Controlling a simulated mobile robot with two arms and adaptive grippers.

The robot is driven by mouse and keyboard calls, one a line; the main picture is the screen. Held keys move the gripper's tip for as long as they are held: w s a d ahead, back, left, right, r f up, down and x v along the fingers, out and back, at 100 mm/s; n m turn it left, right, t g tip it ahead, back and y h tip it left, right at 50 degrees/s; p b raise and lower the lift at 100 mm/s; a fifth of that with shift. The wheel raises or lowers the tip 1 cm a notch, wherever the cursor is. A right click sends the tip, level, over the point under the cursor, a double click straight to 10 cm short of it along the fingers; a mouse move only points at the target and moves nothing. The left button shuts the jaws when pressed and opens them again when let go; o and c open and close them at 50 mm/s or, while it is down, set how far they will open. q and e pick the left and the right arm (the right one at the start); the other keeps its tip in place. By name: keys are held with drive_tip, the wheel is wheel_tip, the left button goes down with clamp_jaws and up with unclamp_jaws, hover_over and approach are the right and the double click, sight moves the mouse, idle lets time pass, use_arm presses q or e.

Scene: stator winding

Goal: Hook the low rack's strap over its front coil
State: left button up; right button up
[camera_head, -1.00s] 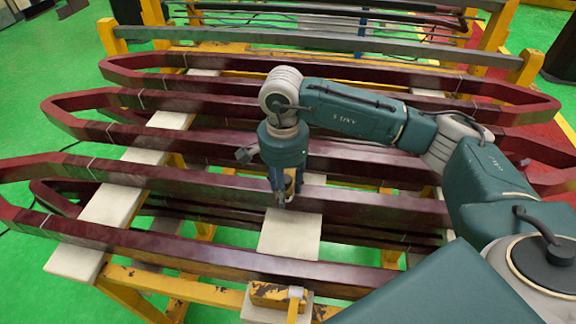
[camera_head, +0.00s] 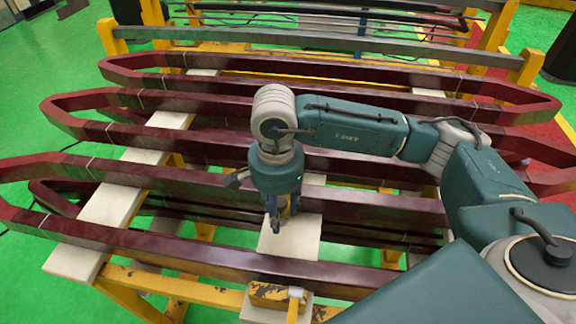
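The low rack is a yellow frame (camera_head: 180,286) with pale boards (camera_head: 292,238) under dark red coils. The front coil (camera_head: 215,258) runs across the rack's near side. A yellow block (camera_head: 268,293) with a small pale-and-orange piece (camera_head: 296,296) sits at the middle of the front beam, just below the front coil; I cannot tell whether this is the strap. My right gripper (camera_head: 277,224) points down over the middle pale board, behind the front coil. Its fingers are small and partly merged, so its opening is unclear. My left gripper is out of view.
More dark red coils (camera_head: 340,72) lie in rows behind, on the rack. A grey beam (camera_head: 300,42) and yellow posts (camera_head: 497,28) stand at the back. Green floor (camera_head: 40,70) is open at the left. My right arm covers much of the right side.

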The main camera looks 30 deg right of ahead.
drive_tip(key=shift+s+a+r+b, duration=0.15)
drive_tip(key=shift+s+a, duration=0.7)
drive_tip(key=shift+s, duration=0.2)
drive_tip(key=shift+s+a+r+b, duration=0.1)
drive_tip(key=shift+s+a+b, duration=0.05)
drive_tip(key=shift+s+a, duration=0.8)
drive_tip(key=shift+d, duration=0.1)
drive_tip(key=shift+s+a+b, duration=0.3)
drive_tip(key=shift+s+a, duration=0.6)
drive_tip(key=shift+s, duration=0.25)
drive_tip(key=shift+s+a+b, duration=0.35)
drive_tip(key=shift+s+a, duration=0.5)
drive_tip(key=shift+s, duration=0.35)
drive_tip(key=shift+s+a+b, duration=0.3)
drive_tip(key=shift+s+a, duration=0.6)
drive_tip(key=shift+s, duration=0.25)
drive_tip(key=o, duration=2)
drive_tip(key=shift+d+f, duration=0.1)
drive_tip(key=shift+f, duration=0.05)
drive_tip(key=shift+s, duration=0.1)
drive_tip(key=shift+r+p, duration=1.45)
drive_tip(key=shift+r, duration=2.05)
